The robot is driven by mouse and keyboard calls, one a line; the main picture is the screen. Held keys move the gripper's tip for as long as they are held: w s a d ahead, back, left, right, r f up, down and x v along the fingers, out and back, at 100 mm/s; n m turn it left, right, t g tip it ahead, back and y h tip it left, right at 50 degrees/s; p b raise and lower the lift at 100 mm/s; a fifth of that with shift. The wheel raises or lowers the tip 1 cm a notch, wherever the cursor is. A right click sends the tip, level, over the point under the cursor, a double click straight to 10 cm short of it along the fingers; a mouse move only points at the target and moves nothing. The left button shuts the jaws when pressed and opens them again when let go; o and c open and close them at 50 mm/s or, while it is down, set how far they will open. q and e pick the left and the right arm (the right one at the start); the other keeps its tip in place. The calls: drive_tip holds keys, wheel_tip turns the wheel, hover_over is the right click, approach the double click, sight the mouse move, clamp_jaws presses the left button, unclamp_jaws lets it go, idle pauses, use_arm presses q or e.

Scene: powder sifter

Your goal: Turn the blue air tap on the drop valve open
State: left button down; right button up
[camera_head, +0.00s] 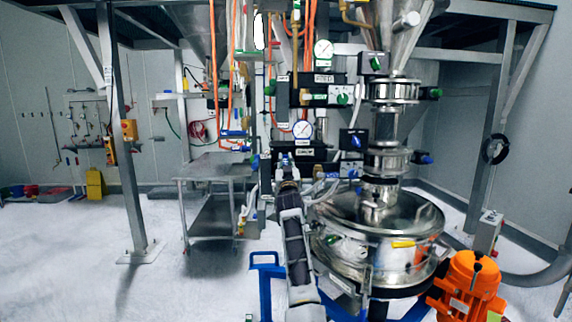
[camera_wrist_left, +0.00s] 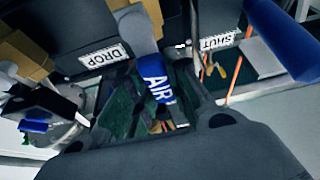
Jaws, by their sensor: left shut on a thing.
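In the left wrist view the blue air tap (camera_wrist_left: 153,82), marked AIR, sits between the fingers of my left gripper (camera_wrist_left: 158,95). The fingers are shut on it, one on each side. A white DROP label (camera_wrist_left: 104,56) is at its upper left and a white SHUT label (camera_wrist_left: 219,40) at its upper right. In the head view my left gripper (camera_head: 287,172) reaches up to the valve panel at mid-picture, and its wrist and fingers mostly hide the tap there. My right gripper is not in view.
A round steel sifter (camera_head: 415,215) stands right of my left arm, with an orange motor (camera_head: 470,285) at its lower right. Gauges (camera_head: 303,129), other valves and hoses crowd the panel. A steel side table (camera_head: 212,168) stands left. Open floor lies further left.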

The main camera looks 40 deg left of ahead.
use_arm(q)
drive_tip(key=c, duration=1.3)
unclamp_jaws()
drive_tip(key=shift+s+d+f, duration=0.1)
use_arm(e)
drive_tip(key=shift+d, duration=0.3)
use_arm(q)
drive_tip(key=shift+s+d+f, duration=0.2)
drive_tip(key=shift+s+d, duration=0.1)
drive_tip(key=shift+d, duration=0.1)
drive_tip(key=shift+v, duration=3.05)
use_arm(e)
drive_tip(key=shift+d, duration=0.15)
use_arm(q)
drive_tip(key=shift+f, duration=0.1)
